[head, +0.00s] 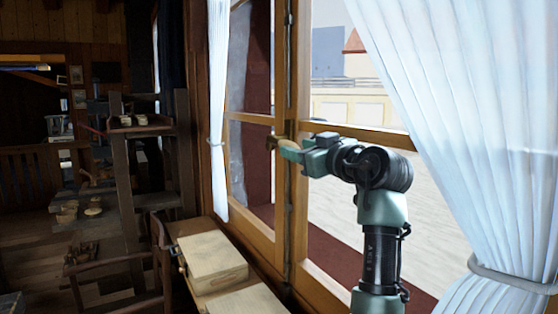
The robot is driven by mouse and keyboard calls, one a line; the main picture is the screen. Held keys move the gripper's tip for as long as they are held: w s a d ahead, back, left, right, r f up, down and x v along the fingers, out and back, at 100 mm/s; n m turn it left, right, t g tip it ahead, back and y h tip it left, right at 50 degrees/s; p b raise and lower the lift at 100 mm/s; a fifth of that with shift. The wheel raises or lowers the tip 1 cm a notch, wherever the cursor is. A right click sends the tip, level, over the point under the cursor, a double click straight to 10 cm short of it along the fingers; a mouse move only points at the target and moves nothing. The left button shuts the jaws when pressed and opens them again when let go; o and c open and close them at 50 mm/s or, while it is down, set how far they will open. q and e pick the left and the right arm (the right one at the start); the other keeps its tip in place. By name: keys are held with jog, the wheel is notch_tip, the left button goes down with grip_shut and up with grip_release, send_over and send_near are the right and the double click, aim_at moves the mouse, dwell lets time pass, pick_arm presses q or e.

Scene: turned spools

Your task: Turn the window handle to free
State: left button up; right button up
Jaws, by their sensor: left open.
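The window handle (271,142) is a small brass-coloured piece on the middle post of the wooden window. My left gripper (283,148) is at the handle, just to its right, with its fingers pointing left towards it. The gripper is open. The fingers cover part of the handle, so its exact angle is hard to tell. I cannot tell whether the fingers touch it. My green and black left arm rises from the bottom right in front of the window pane. My right gripper is not in view.
A white curtain (480,110) hangs at the right, close to my arm, and another curtain (218,100) hangs left of the window. A wooden box (210,262) stands on the table below the window. Dark shelves (130,130) stand at the left.

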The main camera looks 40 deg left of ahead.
aim_at(285, 144)
pick_arm(q)
jog(key=shift+w+a+p, duration=0.1)
jog(key=shift+a+p, duration=0.25)
jog(key=shift+a, duration=0.15)
jog(key=p+x, duration=0.2)
jog(key=x, duration=0.3)
jog(key=shift+w+a, duration=0.1)
jog(key=shift+a, duration=0.1)
jog(key=shift+w+a+f, duration=0.1)
jog(key=shift+w+a, duration=0.1)
jog(key=shift+a, duration=0.45)
grip_shut()
dwell(0.3)
